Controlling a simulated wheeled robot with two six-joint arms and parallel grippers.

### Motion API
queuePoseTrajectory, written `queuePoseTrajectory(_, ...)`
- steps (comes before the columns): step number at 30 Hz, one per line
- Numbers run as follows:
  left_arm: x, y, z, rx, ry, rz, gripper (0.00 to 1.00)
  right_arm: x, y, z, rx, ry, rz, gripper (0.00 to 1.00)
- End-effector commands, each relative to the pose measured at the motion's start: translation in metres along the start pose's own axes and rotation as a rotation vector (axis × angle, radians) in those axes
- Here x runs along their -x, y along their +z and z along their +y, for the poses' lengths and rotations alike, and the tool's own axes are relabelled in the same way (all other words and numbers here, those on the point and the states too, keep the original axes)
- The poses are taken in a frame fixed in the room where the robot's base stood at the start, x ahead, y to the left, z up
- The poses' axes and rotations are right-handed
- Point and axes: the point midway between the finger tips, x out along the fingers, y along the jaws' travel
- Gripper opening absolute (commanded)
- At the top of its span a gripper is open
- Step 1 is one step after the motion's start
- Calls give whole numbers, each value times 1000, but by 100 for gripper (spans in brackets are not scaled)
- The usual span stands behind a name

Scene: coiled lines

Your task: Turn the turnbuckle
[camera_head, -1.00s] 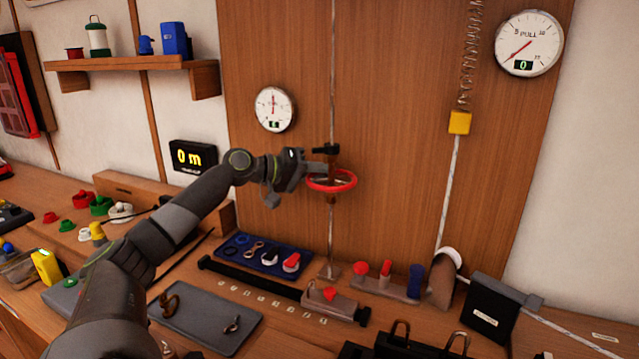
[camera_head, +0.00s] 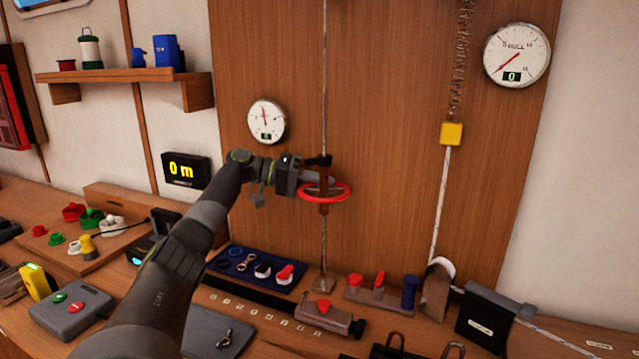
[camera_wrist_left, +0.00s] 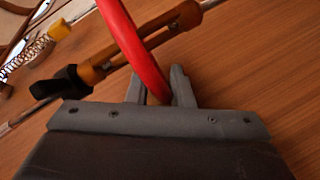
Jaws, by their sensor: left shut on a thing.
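The turnbuckle (camera_head: 323,203) hangs on a vertical wire in front of the wood panel, with a red ring handwheel (camera_head: 340,198) around its brass-brown body. In the left wrist view the red wheel (camera_wrist_left: 132,48) crosses the brown turnbuckle body (camera_wrist_left: 187,14), which has a black fitting at one end. My left gripper (camera_head: 318,189) is at the wheel. In the left wrist view its two fingers (camera_wrist_left: 159,92) are closed around a brownish part at the wheel, probably a spoke; the gripped part is mostly hidden. My right gripper is not in view.
A round dial (camera_head: 267,121) is left of the wire, and a PULL gauge (camera_head: 516,55) is upper right. A yellow block (camera_head: 451,133) hangs from a spring. The bench below holds a blue tray (camera_head: 228,262), several tools and a black box (camera_head: 484,316).

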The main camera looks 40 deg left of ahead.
Motion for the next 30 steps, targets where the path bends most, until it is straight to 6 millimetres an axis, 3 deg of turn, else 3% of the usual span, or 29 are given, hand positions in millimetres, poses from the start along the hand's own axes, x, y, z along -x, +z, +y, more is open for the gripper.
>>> queuePoseTrajectory(11, -2, 5, -7, 6, -6, -13, 0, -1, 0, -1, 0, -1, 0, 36)
queuePoseTrajectory(12, -2, 5, -6, 6, -6, -13, 24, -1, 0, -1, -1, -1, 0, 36)
queuePoseTrajectory(15, -2, 4, -6, 5, -5, -12, 35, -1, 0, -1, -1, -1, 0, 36)
queuePoseTrajectory(30, 0, 1, -2, 1, -2, -5, 35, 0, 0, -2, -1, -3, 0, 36)
